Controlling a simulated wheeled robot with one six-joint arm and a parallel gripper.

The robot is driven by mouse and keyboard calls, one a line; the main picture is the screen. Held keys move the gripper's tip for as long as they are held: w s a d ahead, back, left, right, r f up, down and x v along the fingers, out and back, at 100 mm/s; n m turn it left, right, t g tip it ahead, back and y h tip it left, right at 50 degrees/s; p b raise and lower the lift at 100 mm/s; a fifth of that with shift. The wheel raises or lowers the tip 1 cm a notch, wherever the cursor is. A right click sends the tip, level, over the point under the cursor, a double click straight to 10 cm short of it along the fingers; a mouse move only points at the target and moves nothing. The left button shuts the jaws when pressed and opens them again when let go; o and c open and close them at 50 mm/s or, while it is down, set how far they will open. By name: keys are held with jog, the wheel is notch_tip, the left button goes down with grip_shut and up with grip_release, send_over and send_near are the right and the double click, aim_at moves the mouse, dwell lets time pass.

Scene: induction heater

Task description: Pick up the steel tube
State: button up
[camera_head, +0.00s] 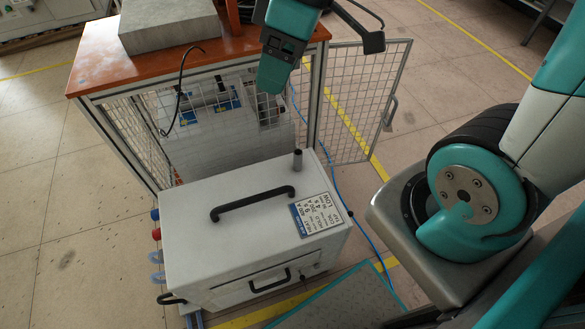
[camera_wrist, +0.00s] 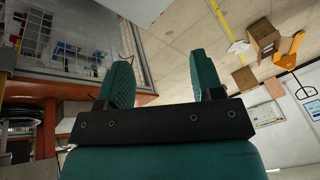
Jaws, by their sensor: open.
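The steel tube (camera_head: 298,159) is a short, dark grey cylinder. It stands upright on the back right part of the white box's top, beside the black handle. My gripper (camera_head: 270,82) is above and behind the tube in the head view, well apart from it. In the wrist view my gripper (camera_wrist: 162,78) shows two teal fingers spread apart with nothing between them. The tube does not show in the wrist view.
The white box (camera_head: 190,222) has a black top handle (camera_head: 252,203) and a label. An orange-topped table (camera_head: 97,60) with a mesh cage stands behind it, its mesh door (camera_head: 358,100) swung open. A blue cable runs along the floor. Cardboard boxes (camera_wrist: 262,38) show in the wrist view.

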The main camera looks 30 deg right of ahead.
jog(key=w+d+f+n+b, duration=0.1)
jog(key=w+d+f+b, duration=0.25)
jog(key=f, duration=0.35)
jog(key=w+d+f+n+b, duration=0.1)
jog(key=w+d+f+b, duration=0.25)
jog(key=f, duration=0.35)
jog(key=n+t+b, duration=0.1)
jog(key=n+b, duration=0.1)
jog(key=b, duration=0.5)
send_near(295, 160)
jog(key=shift+w+d+b+x, duration=0.1)
jog(key=shift+b+x, duration=0.7)
jog(key=shift+x, duration=0.55)
jog(key=shift+w+d+b+x, duration=0.15)
jog(key=shift+b+x, duration=0.7)
jog(key=shift+x, duration=0.5)
jog(key=shift+w+d+b+x, duration=0.1)
jog(key=shift+b+x, duration=0.7)
jog(key=shift+x, duration=0.6)
jog(key=shift+c, duration=0.4)
jog(key=c, duration=1)
